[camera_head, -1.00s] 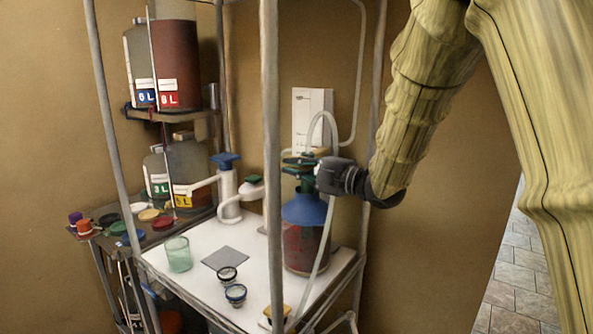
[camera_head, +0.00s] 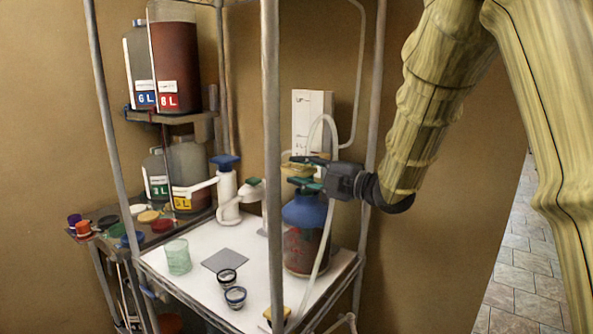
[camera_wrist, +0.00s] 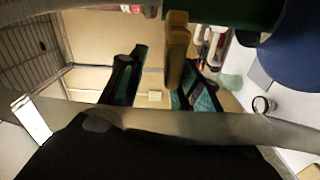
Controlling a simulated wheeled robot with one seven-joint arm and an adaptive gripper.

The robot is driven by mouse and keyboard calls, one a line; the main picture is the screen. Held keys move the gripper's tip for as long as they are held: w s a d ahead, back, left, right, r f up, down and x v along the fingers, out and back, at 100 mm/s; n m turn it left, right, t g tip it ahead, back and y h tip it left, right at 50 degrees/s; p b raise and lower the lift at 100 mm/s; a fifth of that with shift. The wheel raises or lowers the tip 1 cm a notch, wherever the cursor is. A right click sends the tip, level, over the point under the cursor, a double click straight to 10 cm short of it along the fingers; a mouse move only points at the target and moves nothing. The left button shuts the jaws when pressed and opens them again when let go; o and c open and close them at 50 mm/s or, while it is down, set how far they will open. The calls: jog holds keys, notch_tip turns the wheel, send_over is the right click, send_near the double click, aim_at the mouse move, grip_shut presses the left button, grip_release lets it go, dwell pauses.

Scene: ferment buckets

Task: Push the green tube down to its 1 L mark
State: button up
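A blue-topped vessel (camera_head: 304,210) with dark red contents stands at the right of the white tabletop. A dark green part (camera_head: 303,183) sits above its blue top; I cannot tell if this is the green tube, and no 1 L mark is readable. My gripper (camera_head: 304,166) is level, just above that part, pointing left. In the wrist view its two dark, teal-padded fingers (camera_wrist: 160,85) are apart. A tan piece (camera_wrist: 177,50) shows near the right finger, with no visible grip on it. A dark green surface (camera_wrist: 250,14) and the blue top (camera_wrist: 298,45) are at upper right.
A pale hose (camera_head: 327,235) loops over the vessel and crosses close before my wrist camera. Grey frame posts (camera_head: 271,120) stand in front and behind.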

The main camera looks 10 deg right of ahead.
jog(key=v, duration=1)
jog(key=shift+d, duration=0.15)
jog(key=shift+f, duration=0.1)
